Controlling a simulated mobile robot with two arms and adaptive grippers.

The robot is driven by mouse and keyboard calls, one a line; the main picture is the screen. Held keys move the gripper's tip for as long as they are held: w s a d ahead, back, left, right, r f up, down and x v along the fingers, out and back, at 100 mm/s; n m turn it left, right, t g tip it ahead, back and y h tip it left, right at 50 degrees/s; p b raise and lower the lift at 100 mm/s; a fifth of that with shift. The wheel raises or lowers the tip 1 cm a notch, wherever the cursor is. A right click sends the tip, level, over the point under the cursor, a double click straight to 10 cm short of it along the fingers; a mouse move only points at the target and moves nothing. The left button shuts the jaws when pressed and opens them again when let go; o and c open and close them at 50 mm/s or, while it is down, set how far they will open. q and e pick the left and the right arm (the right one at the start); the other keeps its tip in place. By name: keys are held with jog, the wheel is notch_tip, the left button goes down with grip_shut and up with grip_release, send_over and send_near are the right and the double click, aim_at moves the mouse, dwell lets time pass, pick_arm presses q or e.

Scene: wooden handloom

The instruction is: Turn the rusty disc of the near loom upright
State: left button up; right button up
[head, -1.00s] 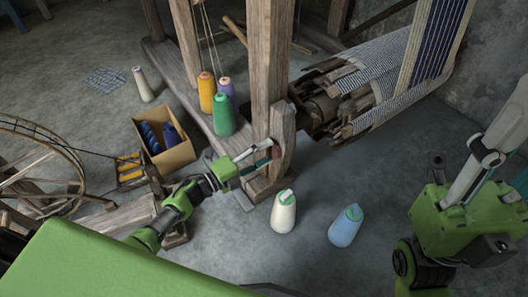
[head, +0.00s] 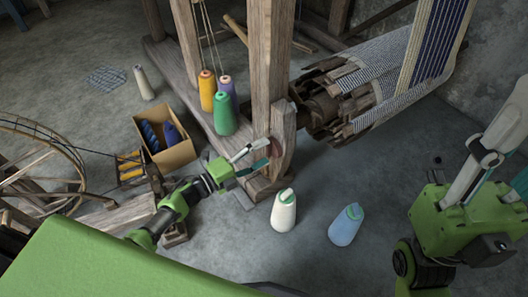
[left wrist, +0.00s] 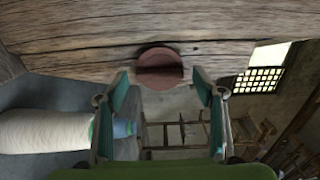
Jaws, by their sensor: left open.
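The rusty disc (left wrist: 160,58) is round and reddish brown, on the side of the loom's wooden post (left wrist: 80,42). A dark band crosses its middle, running roughly along the post's grain in the left wrist view. In the head view the disc (head: 276,147) is partly hidden behind my gripper. My left gripper (head: 268,149) is open in front of it. In the left wrist view its fingers (left wrist: 161,78) stand on either side of the disc, with gaps and nothing held.
A white cone (head: 284,212) and a blue cone (head: 346,226) stand on the floor near the post. Orange, purple and green cones (head: 224,115) stand on the loom's base beam. A box (head: 178,155) and a spinning wheel (head: 40,160) are at left.

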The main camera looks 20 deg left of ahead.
pick_arm(q)
jog(key=v, duration=1)
jog(key=shift+s+a, duration=0.25)
